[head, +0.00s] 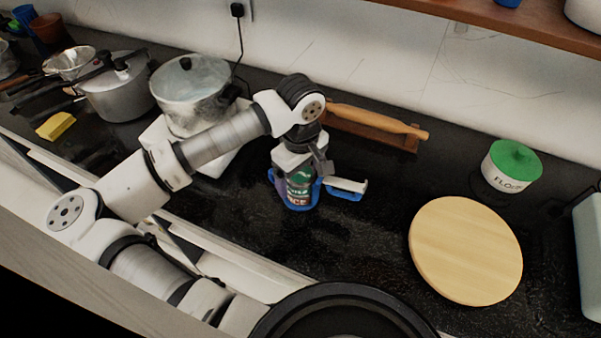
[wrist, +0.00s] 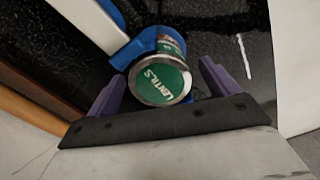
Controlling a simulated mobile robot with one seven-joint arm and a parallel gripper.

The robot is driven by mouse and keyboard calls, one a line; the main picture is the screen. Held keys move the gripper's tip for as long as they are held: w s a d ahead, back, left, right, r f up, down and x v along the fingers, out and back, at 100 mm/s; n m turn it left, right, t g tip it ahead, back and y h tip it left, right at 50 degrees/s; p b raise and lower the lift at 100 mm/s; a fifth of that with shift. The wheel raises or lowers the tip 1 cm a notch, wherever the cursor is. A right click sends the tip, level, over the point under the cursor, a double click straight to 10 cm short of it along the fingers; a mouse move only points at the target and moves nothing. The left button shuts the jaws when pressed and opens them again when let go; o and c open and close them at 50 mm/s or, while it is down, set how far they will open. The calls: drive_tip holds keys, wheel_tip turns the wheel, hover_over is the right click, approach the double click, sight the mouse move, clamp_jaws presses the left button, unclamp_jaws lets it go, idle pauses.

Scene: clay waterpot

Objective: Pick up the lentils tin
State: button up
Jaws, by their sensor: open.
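In the head view the tin (head: 300,188) shows a dark, colourful label below my gripper (head: 297,180). My gripper is open, pointing down over the tin. In the wrist view its purple fingers (wrist: 165,78) lie on either side of the tin, with a visible gap at the right finger. The gripper hides the tin's top in the head view. I cannot tell whether either finger touches it.
A blue and white item (head: 345,189) lies close beside the tin. A rolling pin (head: 375,122) lies behind on a wooden holder. A pot (head: 192,88) stands left, a flour canister (head: 511,168) and round wooden board (head: 466,249) right, a dark pan (head: 343,312) in front.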

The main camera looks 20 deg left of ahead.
drive_tip(key=shift+f, duration=0.2)
drive_tip(key=c, duration=1.3)
drive_tip(key=shift+o, duration=0.2)
drive_tip(key=shift+r, duration=0.2)
